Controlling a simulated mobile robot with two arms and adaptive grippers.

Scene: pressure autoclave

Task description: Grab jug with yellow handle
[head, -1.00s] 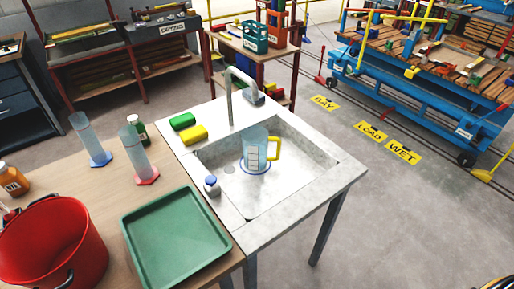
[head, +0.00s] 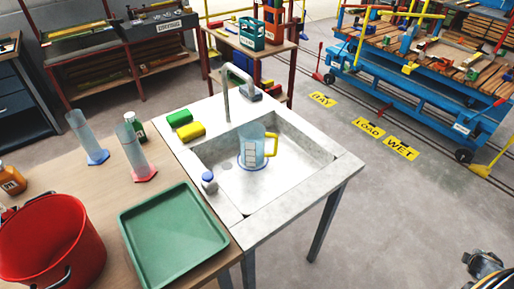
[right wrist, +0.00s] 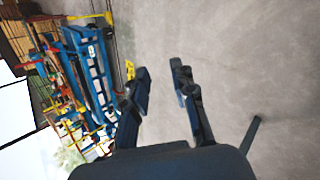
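The jug (head: 251,146) is clear with a bluish tint, has a yellow handle (head: 272,145) on its right side, and stands upright in the sink basin. A blue ring shows at its base. In the right wrist view, my right gripper (right wrist: 160,82) is open and empty, with its two fingers apart over bare floor. Part of my right arm (head: 484,265) shows at the lower right corner of the head view, well away from the sink. My left gripper is in neither view.
The sink (head: 328,178) has a tall faucet (head: 228,92) behind the jug. Green and yellow sponges (head: 190,130) and a small blue-capped bottle (head: 209,182) sit by its left rim. A green tray (head: 174,238), red bucket (head: 50,240) and cylinders (head: 88,138) are left. Right of the sink is open floor.

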